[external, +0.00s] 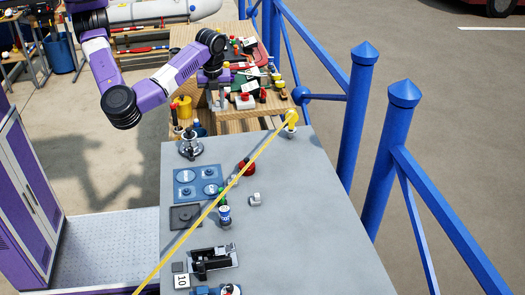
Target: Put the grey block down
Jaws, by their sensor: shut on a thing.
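My gripper (217,100) points down over the wooden bench (245,122), beyond the far edge of the grey deck table. It is shut on a small grey thing, taken as the grey block; its outline is hard to tell from the grey fingers at this size. I cannot tell whether it touches the bench or hangs above it. A separate small light grey fitting (255,199) lies on the grey table (300,235), well away from my gripper.
Red, white and black parts (245,100) crowd the bench right of my gripper; a yellow cylinder (182,107) stands left. A yellow line (215,205) crosses the table past a winch (190,147) and blue plate (198,184). Blue posts (361,110) flank the right. The table's right half is mostly clear.

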